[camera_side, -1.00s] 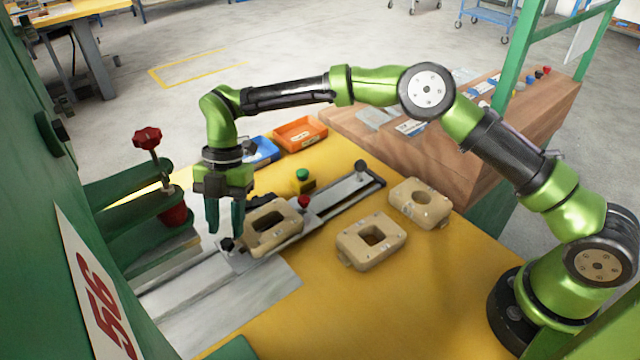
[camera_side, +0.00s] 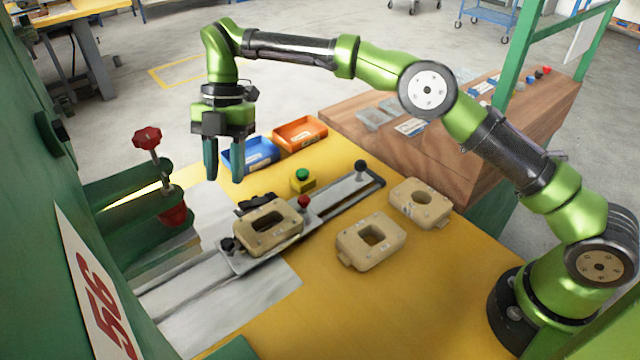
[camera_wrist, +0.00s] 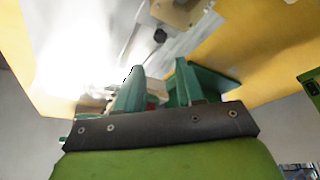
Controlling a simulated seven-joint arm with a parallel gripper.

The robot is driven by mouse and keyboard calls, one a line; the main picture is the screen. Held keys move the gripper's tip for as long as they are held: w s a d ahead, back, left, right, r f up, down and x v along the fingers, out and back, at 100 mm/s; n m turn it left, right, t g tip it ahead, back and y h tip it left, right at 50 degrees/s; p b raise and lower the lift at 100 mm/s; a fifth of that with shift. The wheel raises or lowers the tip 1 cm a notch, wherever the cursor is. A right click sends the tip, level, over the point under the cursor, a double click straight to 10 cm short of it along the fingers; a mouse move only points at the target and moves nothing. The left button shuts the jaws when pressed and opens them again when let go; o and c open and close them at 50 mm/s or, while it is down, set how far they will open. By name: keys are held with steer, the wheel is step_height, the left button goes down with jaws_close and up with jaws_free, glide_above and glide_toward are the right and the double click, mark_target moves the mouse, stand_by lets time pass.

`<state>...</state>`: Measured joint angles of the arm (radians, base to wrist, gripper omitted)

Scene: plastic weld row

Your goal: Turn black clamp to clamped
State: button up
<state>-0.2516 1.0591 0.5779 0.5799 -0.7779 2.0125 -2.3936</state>
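A tan block (camera_side: 268,226) with a rectangular opening sits on the grey slide plate. A small black knob (camera_side: 228,244), likely the black clamp, stands at the block's left end. A red knob (camera_side: 303,202) stands at its right end. A dark piece (camera_side: 256,203) lies along the block's far edge. I cannot tell from its look whether the black clamp is clamped. My gripper (camera_side: 224,180) hangs above and apart from the block, fingers parted and empty. In the wrist view, a black knob (camera_wrist: 160,35) shows beside the tan block (camera_wrist: 180,10), beyond my gripper (camera_wrist: 158,66).
The green press with a red star knob (camera_side: 147,138) stands at the left. Two loose tan blocks (camera_side: 371,241) (camera_side: 420,202) lie on the yellow table (camera_side: 430,285). Blue (camera_side: 250,155) and orange (camera_side: 299,134) bins stand behind. A green button (camera_side: 302,174) sits near the slide.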

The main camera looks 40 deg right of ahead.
mark_target(229, 241)
steer(key=s+d+r+m+t, duration=0.3)
steer(key=s+d+r+m, duration=0.2)
steer(key=r+m, duration=0.2)
steer(key=a+f+m, duration=0.2)
steer(key=f, duration=0.4)
steer(key=a+f+m+t, duration=0.1)
steer(key=a+f+m, duration=0.1)
steer(key=f, duration=0.4)
steer(key=a+f+m, duration=0.2)
steer(key=a+f, duration=0.2)
steer(key=f, duration=0.2)
steer(key=shift+w+a+f+m+t+y, duration=0.15)
steer(key=shift+w+a+m+t+y, duration=0.15)
steer(key=shift+t+y, duration=0.1)
steer(key=shift+d, duration=0.1)
steer(key=shift+c, duration=0.2)
